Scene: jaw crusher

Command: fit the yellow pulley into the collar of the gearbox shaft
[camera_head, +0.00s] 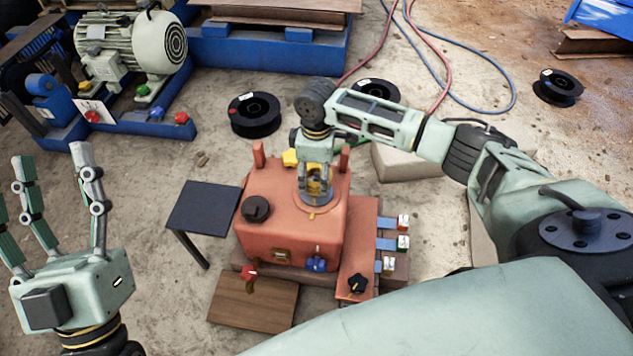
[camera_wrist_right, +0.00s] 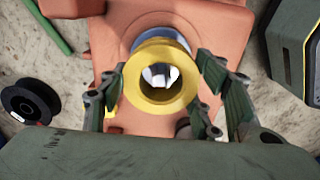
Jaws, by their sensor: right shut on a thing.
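The yellow pulley (camera_wrist_right: 160,82) is held between the fingers of my right gripper (camera_wrist_right: 160,100), which is shut on it. In the head view my right gripper (camera_head: 315,178) points down over the top of the orange gearbox (camera_head: 290,228), and the pulley (camera_head: 318,186) shows partly between its fingers. A grey collar ring (camera_head: 312,203) lies around and below the pulley on the gearbox top. The pulley looks close to the collar; how deep it sits I cannot tell. My left gripper (camera_head: 58,175) is open and empty at the left, away from the gearbox.
A dark side table (camera_head: 204,207) stands left of the gearbox, and a wooden board (camera_head: 253,302) lies in front. Black spools (camera_head: 255,115) lie behind. A motor on a blue base (camera_head: 130,45) is at the back left. Hoses (camera_head: 470,55) cross the floor at the back right.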

